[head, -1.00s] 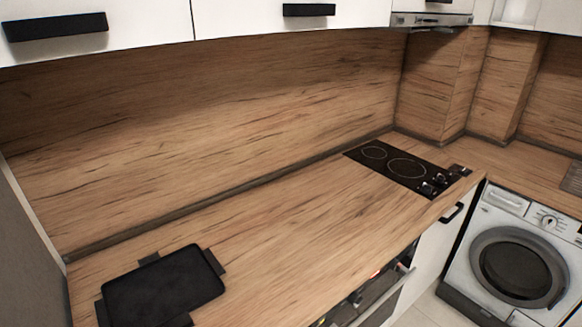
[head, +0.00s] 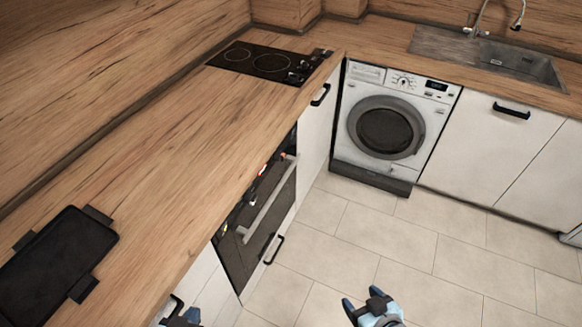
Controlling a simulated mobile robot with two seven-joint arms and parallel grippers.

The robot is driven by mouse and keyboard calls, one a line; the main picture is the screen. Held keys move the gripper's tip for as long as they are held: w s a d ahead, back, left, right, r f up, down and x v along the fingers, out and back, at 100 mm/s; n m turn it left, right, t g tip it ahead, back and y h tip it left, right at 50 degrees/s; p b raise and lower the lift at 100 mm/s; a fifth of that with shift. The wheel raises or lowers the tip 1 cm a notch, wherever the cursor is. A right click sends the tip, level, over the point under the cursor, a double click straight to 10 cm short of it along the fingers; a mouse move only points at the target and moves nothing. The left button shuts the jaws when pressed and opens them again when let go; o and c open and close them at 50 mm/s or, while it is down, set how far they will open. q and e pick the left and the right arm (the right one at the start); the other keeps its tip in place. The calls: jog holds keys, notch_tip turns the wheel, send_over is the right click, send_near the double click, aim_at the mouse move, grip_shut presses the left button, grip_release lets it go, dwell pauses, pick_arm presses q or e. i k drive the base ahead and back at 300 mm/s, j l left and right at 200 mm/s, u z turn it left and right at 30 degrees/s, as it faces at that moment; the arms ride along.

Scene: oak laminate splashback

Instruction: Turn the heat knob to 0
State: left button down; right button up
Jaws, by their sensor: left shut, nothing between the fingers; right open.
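The black cooktop (head: 262,62) is set in the wooden counter at the upper middle, with dark control knobs (head: 304,68) at its right end. The oven (head: 256,220) is below the counter, its front seen at a steep slant; small controls (head: 262,171) show near its top edge. I cannot tell which control is the heat knob, nor read any setting. My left gripper (head: 182,316) is shut and empty at the bottom edge, near the cabinet front and mostly cut off. My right gripper (head: 362,300) is open and empty over the floor, apart from the oven and cooktop.
A black tray-like pan (head: 55,262) lies on the counter at left. A washing machine (head: 388,130) stands at the corner, with a sink (head: 490,58) to its right. Handles stick out from the oven (head: 268,200) and cabinets. The tiled floor (head: 430,250) is clear.

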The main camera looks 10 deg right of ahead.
aim_at(279, 155)
jog(key=l+u, duration=1)
jog(key=i+u, duration=0.2)
jog(key=i, duration=0.3)
